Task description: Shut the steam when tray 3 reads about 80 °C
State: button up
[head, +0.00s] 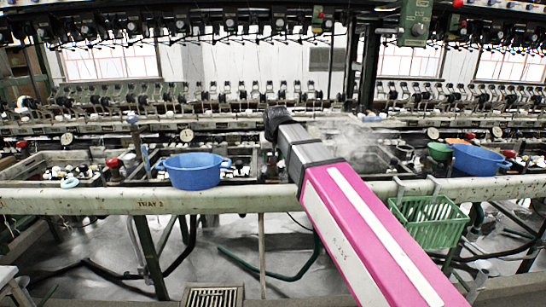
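My pink and grey arm reaches from the lower right to the basin row, ending in my dark gripper (277,121). Its fingers cannot be made out. White steam (362,140) rises just right of it, over a basin partly hidden by my arm. A round dial gauge (186,135) stands left of my gripper, and another dial (432,133) stands to the right. The readings are too small to tell. A red valve knob (113,163) stands left of the blue tub. A tray label (153,204) is painted on the front rail; its number is unclear.
A blue tub (193,172) sits on the front rail (80,201), with another blue tub (478,160) and a green bowl (440,151) at right. A green basket (428,222) hangs from the rail. Legs and hoses fill the space below, above a floor drain (212,297).

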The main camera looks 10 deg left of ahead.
jog(key=m, duration=0.2)
jog(key=m+h, duration=0.1)
jog(key=m, duration=0.1)
jog(key=shift+a+h, duration=0.15)
jog(key=shift+h, duration=0.15)
jog(key=shift+m+h, duration=0.7)
jog(key=shift+m, duration=1.3)
jog(key=o, duration=0.9)
jog(key=shift+r, duration=0.1)
jog(key=v, duration=1)
jog(key=shift+s+a+r, duration=0.1)
jog(key=shift+r, duration=0.25)
